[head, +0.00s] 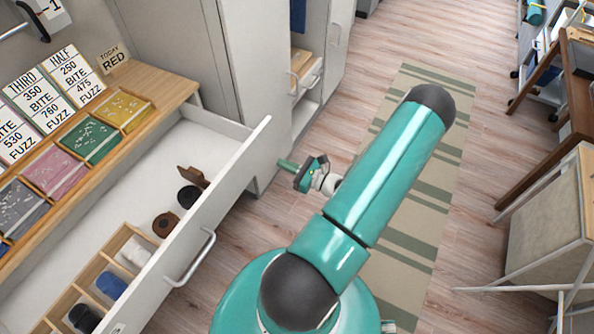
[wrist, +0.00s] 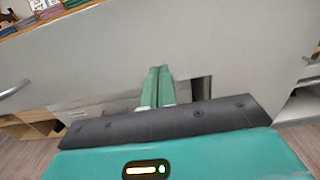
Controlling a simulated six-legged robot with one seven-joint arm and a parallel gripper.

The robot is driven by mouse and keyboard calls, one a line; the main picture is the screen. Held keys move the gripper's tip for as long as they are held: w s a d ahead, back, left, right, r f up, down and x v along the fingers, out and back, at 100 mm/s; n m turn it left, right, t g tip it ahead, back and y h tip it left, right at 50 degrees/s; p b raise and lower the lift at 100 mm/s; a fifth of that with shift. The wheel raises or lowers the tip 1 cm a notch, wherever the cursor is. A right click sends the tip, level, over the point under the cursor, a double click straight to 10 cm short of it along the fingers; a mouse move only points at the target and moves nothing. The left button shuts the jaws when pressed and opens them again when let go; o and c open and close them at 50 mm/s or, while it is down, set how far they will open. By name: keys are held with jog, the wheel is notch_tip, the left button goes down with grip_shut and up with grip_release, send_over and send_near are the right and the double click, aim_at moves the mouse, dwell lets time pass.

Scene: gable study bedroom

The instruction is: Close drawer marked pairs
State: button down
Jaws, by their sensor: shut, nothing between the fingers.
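A wide white drawer (head: 226,192) stands pulled out under the wooden desktop in the head view. Its bar handle (head: 203,262) is on the front face. No readable "pairs" marking shows on it. My gripper (head: 284,164) is in front of the face, near its far end and to the right of the handle, with its fingers pointing at the drawer. In the wrist view the green fingers (wrist: 158,72) are together and empty before a pale panel (wrist: 190,40), which looks like the drawer front. Whether the tips touch it I cannot tell.
The drawer holds rolled socks in a wooden divider (head: 98,268) and a few dark and brown items. Colored trays (head: 90,140) and number cards stand on the desktop. A tall cabinet (head: 265,70) adjoins the drawer's far end. A striped rug (head: 410,200) lies on the floor.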

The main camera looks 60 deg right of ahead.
aim_at(260, 154)
jog(key=w, duration=0.6)
jog(key=shift+w, duration=0.3)
jog(key=shift+w, duration=0.15)
